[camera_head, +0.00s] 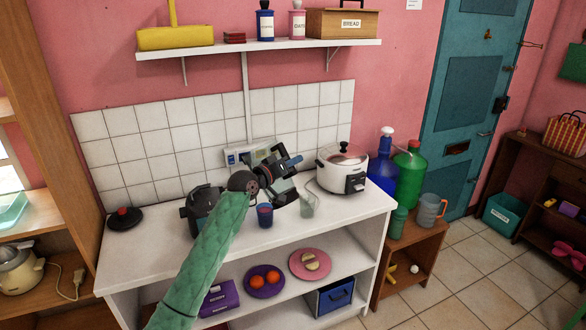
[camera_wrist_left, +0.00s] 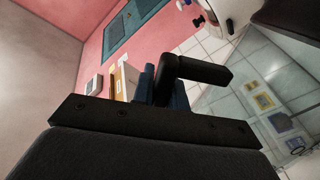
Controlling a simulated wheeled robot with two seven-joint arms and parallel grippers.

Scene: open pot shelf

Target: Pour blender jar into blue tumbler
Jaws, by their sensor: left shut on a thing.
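The blue tumbler (camera_head: 264,217) stands upright on the white counter, with something reddish showing at its mouth. My left gripper (camera_head: 291,163) is above and to the right of it, on the arm in the green sleeve. In the left wrist view the gripper is shut on a black handle (camera_wrist_left: 205,70), apparently the blender jar's. My right gripper is not in view.
A white rice cooker (camera_head: 342,170) stands right of the gripper. A dark appliance (camera_head: 199,207) is left of the tumbler, partly behind my arm. Blue (camera_head: 382,174) and green bottles (camera_head: 409,178) stand farther right. A wall shelf (camera_head: 260,49) hangs above. The counter's front right is clear.

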